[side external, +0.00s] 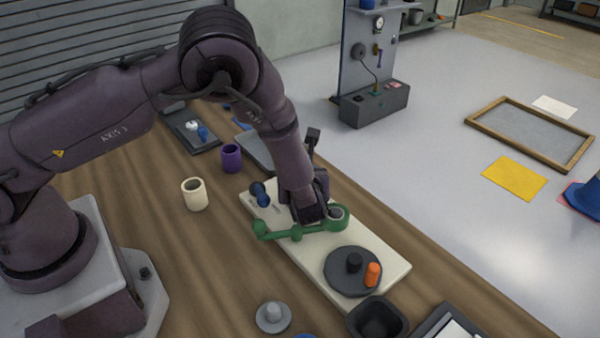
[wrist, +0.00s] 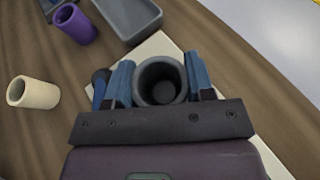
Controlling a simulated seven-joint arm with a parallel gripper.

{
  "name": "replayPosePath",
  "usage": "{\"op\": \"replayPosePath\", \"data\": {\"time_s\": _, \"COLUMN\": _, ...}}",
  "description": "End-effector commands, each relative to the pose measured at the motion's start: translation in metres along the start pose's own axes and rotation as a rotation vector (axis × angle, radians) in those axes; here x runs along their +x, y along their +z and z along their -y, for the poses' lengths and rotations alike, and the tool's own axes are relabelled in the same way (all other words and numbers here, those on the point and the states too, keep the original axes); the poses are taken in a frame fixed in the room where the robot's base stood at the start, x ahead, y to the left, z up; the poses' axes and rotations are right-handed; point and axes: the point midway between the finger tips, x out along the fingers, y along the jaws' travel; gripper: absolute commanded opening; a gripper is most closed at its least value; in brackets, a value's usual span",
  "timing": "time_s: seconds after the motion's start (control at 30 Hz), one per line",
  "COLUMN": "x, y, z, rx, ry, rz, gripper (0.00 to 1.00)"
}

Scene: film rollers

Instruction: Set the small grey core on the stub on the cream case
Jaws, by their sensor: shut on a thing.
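The cream case (side external: 384,258) lies flat on the wooden table. My gripper (side external: 316,213) is low over its middle, pointing down. In the wrist view its two blue fingers (wrist: 160,78) are shut on the small grey core (wrist: 139,88), one on each side. The core is hollow; a dark round shape shows inside it, and I cannot tell whether that is a stub. In the side view my gripper mostly hides the core, and I cannot tell whether it touches the case. A green arm (side external: 296,232) lies across the case beside my gripper.
A dark disc (side external: 340,276) with a black knob and an orange peg (side external: 373,275) is at the case's near end. A blue knob (side external: 260,193) is at its far end. A cream cup (side external: 195,196) and purple cup (side external: 231,159) stand left; a black bin (side external: 379,319) is in front.

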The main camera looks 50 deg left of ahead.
Motion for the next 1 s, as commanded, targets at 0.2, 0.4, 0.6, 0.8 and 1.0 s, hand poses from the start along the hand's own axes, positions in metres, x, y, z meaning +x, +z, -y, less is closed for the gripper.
{"op": "replayPosePath", "data": {"time_s": 0.2, "x": 0.0, "y": 0.0, "z": 0.0, "rx": 0.0, "ry": 0.0, "rz": 0.0, "gripper": 0.72}}
{"op": "replayPosePath", "data": {"time_s": 0.4, "x": 0.0, "y": 0.0, "z": 0.0, "rx": 0.0, "ry": 0.0, "rz": 0.0, "gripper": 0.79}}
{"op": "replayPosePath", "data": {"time_s": 0.6, "x": -0.006, "y": 0.0, "z": 0.001, "rx": 0.0, "ry": -0.002, "rz": -0.001, "gripper": 0.79}}
{"op": "replayPosePath", "data": {"time_s": 0.8, "x": -0.041, "y": 0.0, "z": 0.002, "rx": 0.0, "ry": -0.006, "rz": -0.001, "gripper": 0.79}}
{"op": "replayPosePath", "data": {"time_s": 1.0, "x": -0.086, "y": 0.0, "z": 0.001, "rx": 0.0, "ry": -0.005, "rz": -0.001, "gripper": 0.79}}
